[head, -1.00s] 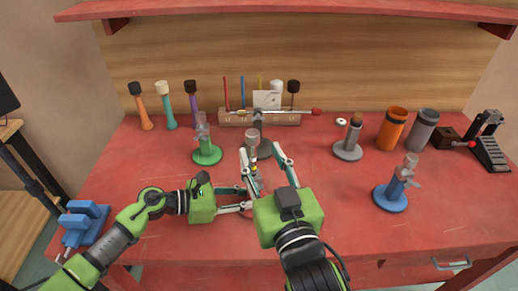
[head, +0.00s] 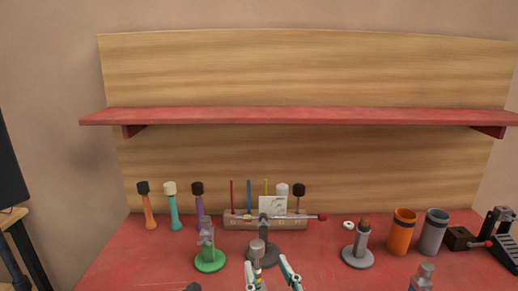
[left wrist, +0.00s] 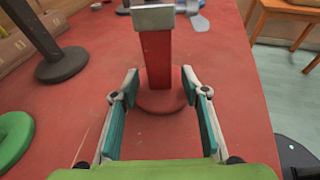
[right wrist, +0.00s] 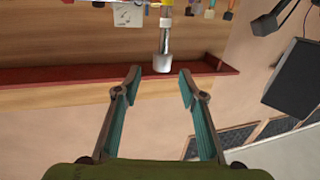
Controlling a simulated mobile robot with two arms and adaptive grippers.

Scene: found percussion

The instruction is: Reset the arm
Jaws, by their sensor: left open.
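My right gripper (head: 267,262) shows at the bottom edge of the head view. Its two fingers stand apart, also in the right wrist view (right wrist: 159,72), with nothing between the pads. An upright piece with a grey cap (right wrist: 162,62) stands just beyond its fingertips. My left gripper is open in the left wrist view (left wrist: 159,75). A red post (left wrist: 157,58) on a round red base (left wrist: 160,101) stands between and beyond its fingers.
A green stand (head: 210,262) is at left, and a grey stand (head: 357,257) at right. Several mallets stand at the back left. Orange (head: 401,232) and grey (head: 432,233) cups stand at the right. A red shelf (head: 300,117) spans the wooden back wall.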

